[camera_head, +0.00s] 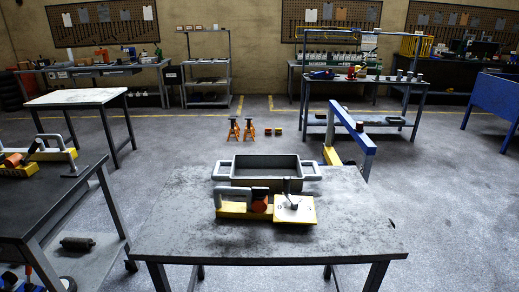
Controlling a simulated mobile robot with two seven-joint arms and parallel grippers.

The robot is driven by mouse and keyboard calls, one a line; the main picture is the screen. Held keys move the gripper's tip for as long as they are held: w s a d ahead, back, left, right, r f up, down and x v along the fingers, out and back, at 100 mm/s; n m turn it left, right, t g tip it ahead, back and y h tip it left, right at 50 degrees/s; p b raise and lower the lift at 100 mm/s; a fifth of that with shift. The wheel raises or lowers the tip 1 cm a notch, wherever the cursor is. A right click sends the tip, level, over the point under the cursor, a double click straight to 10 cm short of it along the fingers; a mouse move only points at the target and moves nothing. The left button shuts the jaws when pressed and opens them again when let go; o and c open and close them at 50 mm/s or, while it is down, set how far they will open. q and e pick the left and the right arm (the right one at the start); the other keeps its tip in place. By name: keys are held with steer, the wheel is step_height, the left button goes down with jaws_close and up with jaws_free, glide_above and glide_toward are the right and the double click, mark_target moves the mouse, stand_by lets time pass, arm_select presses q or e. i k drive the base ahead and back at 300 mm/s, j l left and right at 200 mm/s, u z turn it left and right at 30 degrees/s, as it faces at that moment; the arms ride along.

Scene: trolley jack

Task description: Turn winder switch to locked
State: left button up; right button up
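A yellow-based device (233,210) sits on the grey worktable in front of me. It has a grey handle-like frame (238,193) on its left and an orange-red rounded part (259,203) near its middle. On its right is a pale plate (305,213) carrying a small switch with a lever (294,203). The switch's markings are too small to read, and I cannot tell which position it is in. Neither of my grippers is in view.
A grey open tray with side handles (266,181) stands right behind the device. The worktable (180,225) is otherwise clear. A dark table (45,200) with a similar yellow device stands at left. A blue beam (352,128) rises behind the worktable at right.

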mark_target(258, 193)
steer(key=l+u, duration=0.15)
steer(key=u, duration=0.85)
steer(key=l+u, duration=0.75)
steer(key=l, duration=0.15)
